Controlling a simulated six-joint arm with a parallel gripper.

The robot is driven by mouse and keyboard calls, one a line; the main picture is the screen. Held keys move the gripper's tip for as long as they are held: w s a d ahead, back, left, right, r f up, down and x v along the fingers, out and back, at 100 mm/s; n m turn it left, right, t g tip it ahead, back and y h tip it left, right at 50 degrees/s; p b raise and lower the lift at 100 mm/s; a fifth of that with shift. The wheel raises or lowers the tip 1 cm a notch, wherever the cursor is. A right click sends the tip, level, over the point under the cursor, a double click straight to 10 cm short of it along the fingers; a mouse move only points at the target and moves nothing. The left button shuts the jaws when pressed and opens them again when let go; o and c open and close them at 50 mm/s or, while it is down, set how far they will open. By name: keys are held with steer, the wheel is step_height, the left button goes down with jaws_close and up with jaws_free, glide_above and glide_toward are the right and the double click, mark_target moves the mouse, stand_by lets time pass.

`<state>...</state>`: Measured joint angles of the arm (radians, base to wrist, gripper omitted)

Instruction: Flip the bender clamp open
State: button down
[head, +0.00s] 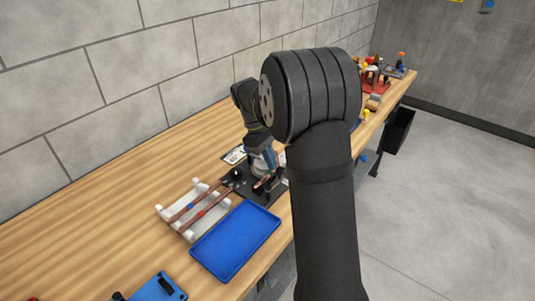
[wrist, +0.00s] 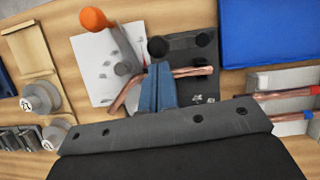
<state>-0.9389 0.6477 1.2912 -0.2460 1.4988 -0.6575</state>
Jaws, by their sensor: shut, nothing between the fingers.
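The bender is a dark plate (wrist: 205,85) with black round knobs (wrist: 158,46), and it also shows in the head view (head: 236,176), partly behind my arm. An orange-tipped lever (wrist: 95,20) reaches out beyond the plate over white paper. A copper tube (wrist: 190,72) lies across the plate, and a copper length (wrist: 124,96) also shows on the other side of my fingers. My gripper (wrist: 160,66) has its blue fingers together and empty, over the bender beside a black knob. I cannot tell the clamp's exact position; my fingers cover part of the bender.
A white rack (head: 166,214) holds copper tubes with red and blue bands. A blue tray (head: 235,241) lies beside it. In the wrist view, grey round parts (wrist: 40,92) sit at the left. Bare wooden bench (head: 90,225) stretches along the block wall.

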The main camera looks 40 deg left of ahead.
steer(key=a, duration=0.3)
steer(key=shift+a, duration=0.3)
steer(key=v, duration=1)
steer(key=shift+w+a, duration=0.1)
steer(key=x, duration=1)
steer(key=shift+f, duration=0.1)
steer(key=shift+s+n+t, duration=0.4)
steer(key=shift+s+n, duration=0.4)
steer(key=shift+n, duration=0.3)
steer(key=s+n, duration=0.1)
steer(key=n, duration=0.1)
steer(key=s+d+n+t, duration=0.1)
steer(key=n, duration=0.1)
steer(key=shift+s+y, duration=0.1)
steer(key=shift+y, duration=0.3)
steer(key=shift+s+n+t+y, duration=0.35)
steer(key=shift+s+n, duration=0.2)
steer(key=shift+n, duration=0.5)
steer(key=shift+s+n+t+y, duration=0.3)
steer(key=shift+s+n, duration=0.2)
steer(key=shift+n, duration=0.55)
steer(key=shift+w, duration=0.1)
